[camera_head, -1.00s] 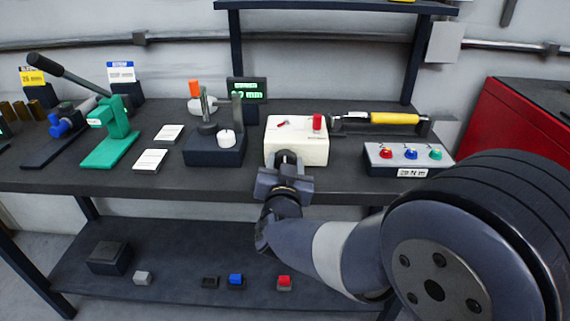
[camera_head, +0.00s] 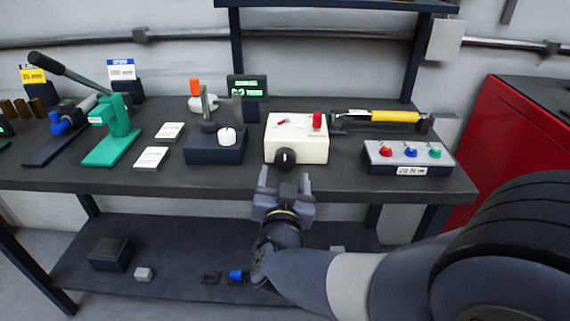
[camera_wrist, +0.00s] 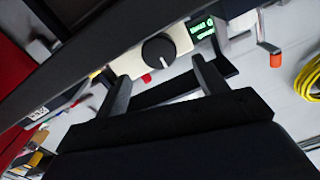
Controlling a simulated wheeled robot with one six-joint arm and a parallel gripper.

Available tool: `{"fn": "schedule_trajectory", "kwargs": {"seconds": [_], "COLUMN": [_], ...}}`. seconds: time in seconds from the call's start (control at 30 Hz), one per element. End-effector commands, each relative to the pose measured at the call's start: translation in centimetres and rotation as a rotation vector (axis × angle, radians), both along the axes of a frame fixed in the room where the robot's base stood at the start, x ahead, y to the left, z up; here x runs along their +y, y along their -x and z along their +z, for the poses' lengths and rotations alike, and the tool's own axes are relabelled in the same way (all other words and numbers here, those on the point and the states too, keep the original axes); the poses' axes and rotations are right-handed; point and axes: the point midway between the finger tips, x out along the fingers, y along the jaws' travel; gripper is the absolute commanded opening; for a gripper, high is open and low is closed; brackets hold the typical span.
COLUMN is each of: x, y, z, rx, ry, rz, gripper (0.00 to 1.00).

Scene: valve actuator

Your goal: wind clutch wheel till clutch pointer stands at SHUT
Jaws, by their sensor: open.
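A cream box (camera_head: 296,138) stands at the bench's front edge, with a black round knob (camera_head: 285,158) on its front face. The knob also shows in the wrist view (camera_wrist: 158,53), with a pale mark line on it. A small red pointer (camera_head: 284,122) lies on the box's top; I cannot read any lettering beside it. No label tells me whether this knob is the clutch wheel. My gripper (camera_head: 284,181) is open and empty just in front of the knob. In the wrist view my gripper's fingers (camera_wrist: 159,68) stand apart, with the knob beyond and between them, not touching it.
A red block (camera_head: 317,121) stands on the box. A green-text display (camera_head: 248,89) stands behind.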

Motion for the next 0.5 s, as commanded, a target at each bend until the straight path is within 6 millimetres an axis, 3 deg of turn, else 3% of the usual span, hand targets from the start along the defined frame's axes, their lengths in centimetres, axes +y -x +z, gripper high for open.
{"fn": "schedule_trajectory", "kwargs": {"seconds": [0.2, 0.5], "x": [0.2, 0.1], "y": [3.3, 4.6], "z": [0.1, 0.0], "rx": [0.0, 0.0], "ry": [0.0, 0.0], "rz": [0.004, 0.0], "gripper": [0.68, 0.68]}}
